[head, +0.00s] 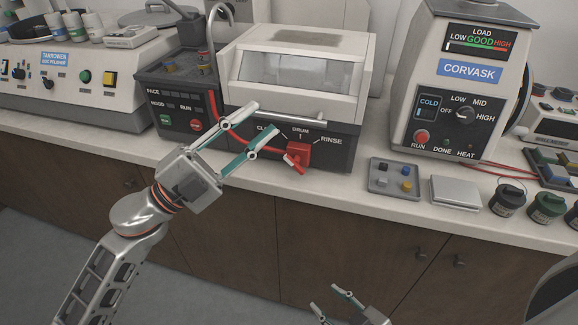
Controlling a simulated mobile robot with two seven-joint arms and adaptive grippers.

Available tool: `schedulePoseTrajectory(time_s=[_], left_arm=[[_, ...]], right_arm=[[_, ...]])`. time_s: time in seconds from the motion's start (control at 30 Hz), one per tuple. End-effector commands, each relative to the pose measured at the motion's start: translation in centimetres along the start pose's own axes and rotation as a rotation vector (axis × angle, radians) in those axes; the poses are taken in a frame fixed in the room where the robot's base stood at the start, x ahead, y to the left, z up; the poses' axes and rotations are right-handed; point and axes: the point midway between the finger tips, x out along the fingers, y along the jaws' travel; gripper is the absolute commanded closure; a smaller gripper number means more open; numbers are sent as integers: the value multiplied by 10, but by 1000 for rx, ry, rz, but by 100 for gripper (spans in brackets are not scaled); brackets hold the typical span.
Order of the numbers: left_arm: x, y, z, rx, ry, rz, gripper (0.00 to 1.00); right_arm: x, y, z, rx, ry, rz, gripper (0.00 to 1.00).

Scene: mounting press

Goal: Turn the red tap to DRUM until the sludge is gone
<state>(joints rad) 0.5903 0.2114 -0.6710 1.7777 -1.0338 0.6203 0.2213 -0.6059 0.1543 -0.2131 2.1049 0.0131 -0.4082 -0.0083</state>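The red tap (298,153) is on the dark front panel of the white machine with a clear window (290,70). Printed labels CL..., DRUM and RINSE fan out above it; the first is partly hidden by my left gripper. The tap's red lever slants across its body; I cannot tell for sure which label it is set to. My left gripper (266,119) is open and empty, its fingertips up and left of the tap, apparently apart from it. My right gripper (325,297) is open and empty at the bottom edge, low in front of the cabinets. No sludge can be made out.
The CORVASK press (468,80) stands to the right. A grey tray of coloured pieces (394,178), a flat pale box (455,192) and dark jars (508,198) line the counter's front. A dark unit with a curved spout (180,90) and a polisher (70,80) stand left.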

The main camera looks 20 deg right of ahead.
Motion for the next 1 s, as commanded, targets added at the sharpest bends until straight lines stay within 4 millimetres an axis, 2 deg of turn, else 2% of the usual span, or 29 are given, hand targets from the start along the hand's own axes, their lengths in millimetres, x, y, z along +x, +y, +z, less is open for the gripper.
schedulePoseTrajectory(time_s=[0.03,0.13,0.23,0.33,0.5,0.7,0.83,1.0], left_arm=[[9,8,-5,47,61,62,71],[25,22,-19,142,176,198,71],[33,40,-25,234,268,347,71],[33,58,-22,322,336,509,71],[19,81,4,466,384,797,71],[-1,84,43,587,352,1061,71],[-9,78,58,629,323,1153,71],[-11,82,65,645,310,1192,71]], right_arm=[[2,-2,11,-3,-13,-4,60],[5,-3,18,-9,-18,-6,60],[9,-3,20,-11,-16,-6,60],[12,-4,24,-11,-16,-7,60],[15,-8,36,-9,-31,-12,60],[18,-10,43,-12,-40,-15,60],[20,-8,40,-15,-33,-13,60],[20,-9,42,-14,-37,-14,60]])
